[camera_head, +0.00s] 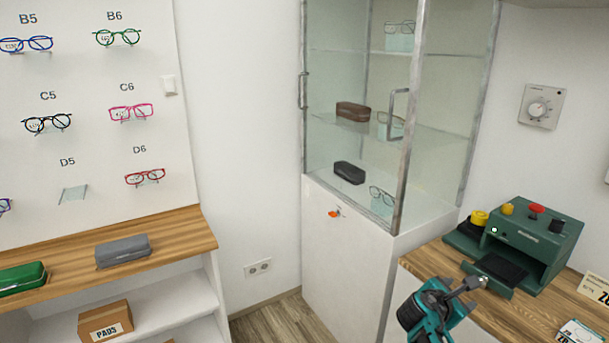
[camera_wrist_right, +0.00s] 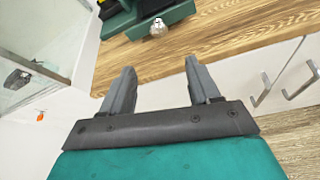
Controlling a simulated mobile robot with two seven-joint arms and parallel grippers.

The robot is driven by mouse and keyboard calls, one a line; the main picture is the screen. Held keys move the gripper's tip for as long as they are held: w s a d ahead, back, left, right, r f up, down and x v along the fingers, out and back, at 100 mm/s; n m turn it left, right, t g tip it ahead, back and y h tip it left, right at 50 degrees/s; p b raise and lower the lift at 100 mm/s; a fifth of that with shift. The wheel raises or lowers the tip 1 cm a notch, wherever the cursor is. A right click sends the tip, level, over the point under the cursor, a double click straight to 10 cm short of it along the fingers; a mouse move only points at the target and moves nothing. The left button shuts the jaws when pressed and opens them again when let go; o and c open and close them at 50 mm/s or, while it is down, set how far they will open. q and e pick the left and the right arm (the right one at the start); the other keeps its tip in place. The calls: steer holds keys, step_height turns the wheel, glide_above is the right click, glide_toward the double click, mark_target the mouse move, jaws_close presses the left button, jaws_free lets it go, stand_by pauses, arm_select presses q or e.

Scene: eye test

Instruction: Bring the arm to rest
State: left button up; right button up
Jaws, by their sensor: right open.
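My right arm shows at the bottom of the head view, teal and black, with its right gripper (camera_head: 464,290) in front of the wooden counter by the green machine. In the right wrist view the gripper (camera_wrist_right: 160,68) has its two grey fingers spread apart with nothing between them. Beyond the fingertips are the counter edge and a round silver knob (camera_wrist_right: 158,27) at the green machine. My left gripper is in neither view.
The green machine (camera_head: 540,245) stands on the wooden counter (camera_head: 425,262) at right. A glass cabinet (camera_head: 350,235) with an orange-tagged key (camera_head: 335,212) stands behind. A shelf unit (camera_head: 185,238) with a grey case (camera_head: 123,250) is at left. Drawer handles (camera_wrist_right: 262,90) show in the wrist view.

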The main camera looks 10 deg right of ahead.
steer(key=s+a+f+m+t+y, duration=0.3)
steer(key=s+a+f+m+y, duration=0.5)
steer(key=s+a+f, duration=0.35)
steer(key=s+a+r+m+t+y, duration=0.1)
steer(key=s+a+m+y, duration=0.4)
steer(key=s+a+m, duration=0.5)
steer(key=s+a+r, duration=0.1)
steer(key=s+a, duration=0.1)
steer(key=shift+s+a+r+y, duration=0.2)
steer(key=shift+s+y, duration=0.1)
steer(key=shift+y, duration=0.1)
